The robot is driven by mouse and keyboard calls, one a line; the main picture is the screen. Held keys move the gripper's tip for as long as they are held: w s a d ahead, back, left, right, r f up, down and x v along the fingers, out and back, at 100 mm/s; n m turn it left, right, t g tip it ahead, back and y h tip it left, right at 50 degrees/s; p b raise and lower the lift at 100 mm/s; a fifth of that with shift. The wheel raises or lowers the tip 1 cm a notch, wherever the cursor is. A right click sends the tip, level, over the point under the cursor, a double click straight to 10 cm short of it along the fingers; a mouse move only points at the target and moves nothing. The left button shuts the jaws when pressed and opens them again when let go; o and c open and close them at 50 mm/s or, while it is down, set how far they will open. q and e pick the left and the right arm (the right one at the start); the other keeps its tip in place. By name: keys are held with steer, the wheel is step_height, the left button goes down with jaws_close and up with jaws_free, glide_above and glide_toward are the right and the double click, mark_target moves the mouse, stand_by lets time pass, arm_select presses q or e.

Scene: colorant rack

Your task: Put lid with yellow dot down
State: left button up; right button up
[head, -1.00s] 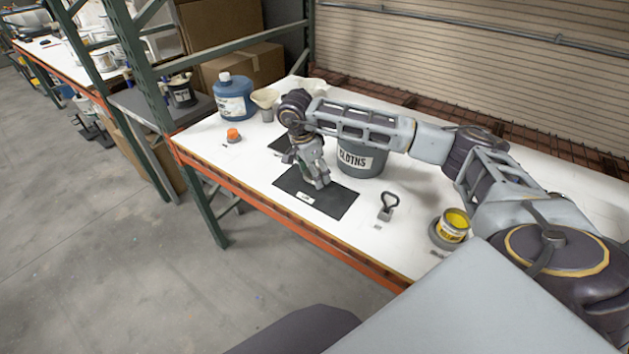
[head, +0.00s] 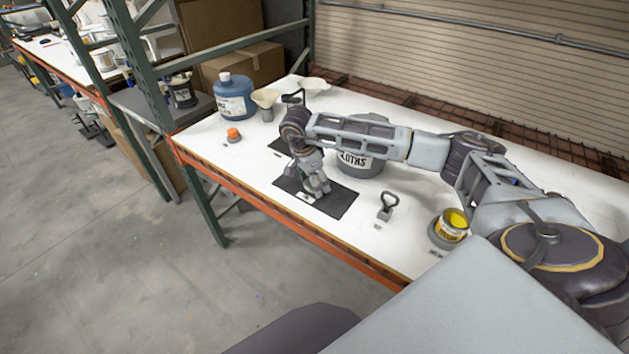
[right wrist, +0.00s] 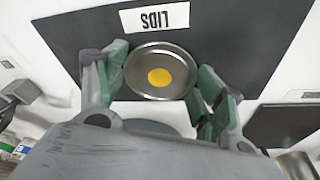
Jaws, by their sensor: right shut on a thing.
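The lid with the yellow dot (right wrist: 160,77) is a round metal lid, seen face-on in the right wrist view between the fingers of my right gripper (right wrist: 160,85). The gripper is shut on it. How much gap there is between lid and mat, I cannot tell. In the head view my right gripper (head: 319,190) is over the black mat (head: 337,207), and the lid is hidden by the fingers. My left gripper is not in view.
A grey CLOTHS bucket (head: 358,165) stands behind the mat. A hook-handled tool (head: 387,206) and an open can of yellow paint (head: 452,226) are to the right. A blue jug (head: 235,97) and an orange-topped item (head: 233,135) are to the left.

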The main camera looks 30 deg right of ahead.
steer(key=shift+f, duration=0.15)
steer(key=o, duration=0.7)
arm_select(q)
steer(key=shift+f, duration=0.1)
arm_select(e)
steer(key=shift+r, duration=0.25)
